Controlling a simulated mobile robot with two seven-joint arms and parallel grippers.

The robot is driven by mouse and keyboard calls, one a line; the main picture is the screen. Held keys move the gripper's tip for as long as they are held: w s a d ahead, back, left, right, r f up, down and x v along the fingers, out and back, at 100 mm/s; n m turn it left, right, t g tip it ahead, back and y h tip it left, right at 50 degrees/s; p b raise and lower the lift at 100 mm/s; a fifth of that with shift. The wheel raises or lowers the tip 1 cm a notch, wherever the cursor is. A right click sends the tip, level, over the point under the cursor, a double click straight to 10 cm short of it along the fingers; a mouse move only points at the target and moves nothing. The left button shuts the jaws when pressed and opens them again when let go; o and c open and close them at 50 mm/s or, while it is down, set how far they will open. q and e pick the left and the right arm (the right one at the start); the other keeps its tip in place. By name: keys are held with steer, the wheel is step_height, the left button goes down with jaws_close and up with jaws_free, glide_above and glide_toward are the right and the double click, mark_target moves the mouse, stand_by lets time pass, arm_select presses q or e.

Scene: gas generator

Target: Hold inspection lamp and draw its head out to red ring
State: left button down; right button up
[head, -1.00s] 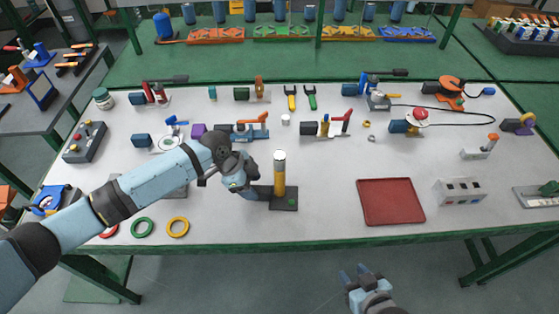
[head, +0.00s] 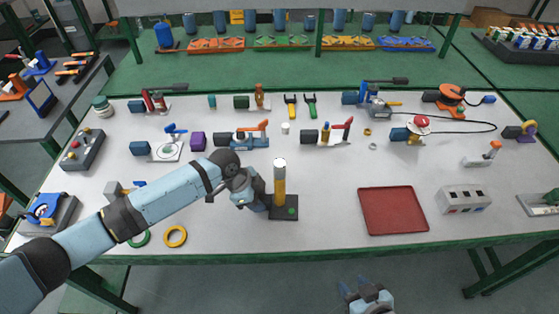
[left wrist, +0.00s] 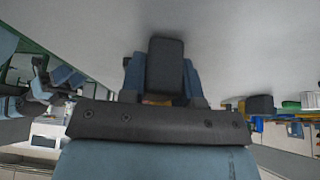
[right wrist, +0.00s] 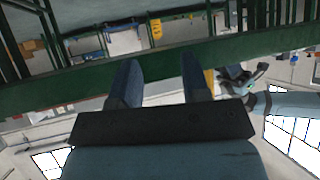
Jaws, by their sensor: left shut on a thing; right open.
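The inspection lamp (head: 279,185) stands upright on the table, with a yellow body, a pale head and a dark base plate (head: 285,213) with a green dot. My left gripper (head: 262,202) reaches it from the left, low down, and is shut on a dark part of the lamp. In the left wrist view a dark block (left wrist: 165,68) sits between the blue fingers and hides the rest of the lamp. No red ring is visible on the lamp. My right gripper (head: 362,284) is open and empty, in front of the table edge; its spread fingers show in the right wrist view (right wrist: 155,85).
A red tray (head: 393,211) lies right of the lamp, with a grey box (head: 463,199) beyond it. A yellow ring (head: 175,237) and a green ring lie near my left arm. Several tools stand behind the lamp. The green front edge (head: 330,250) is between my right gripper and the tabletop.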

steer(key=shift+o, duration=1.4)
steer(key=shift+w+r, duration=0.1)
steer(key=shift+w, duration=0.05)
steer(key=w+r+t+y, duration=0.2)
steer(key=w+r+t, duration=0.2)
steer(key=w+r, duration=1.15)
steer(key=w+a+f+m+g+h, duration=0.1)
steer(key=w+a+g, duration=0.2)
steer(key=w, duration=0.4)
steer(key=w+a+f+g, duration=0.2)
steer(key=w+g, duration=0.1)
steer(key=w, duration=0.4)
step_height(320, 180, up, 14)
steer(key=n+g+h, duration=0.9)
steer(key=n+h, duration=0.1)
steer(key=n, duration=0.5)
glide_above(276, 163)
steer(key=a, duration=0.4)
steer(key=x, duration=0.8)
steer(key=shift+d+f, duration=0.1)
steer(key=shift+d, duration=0.15)
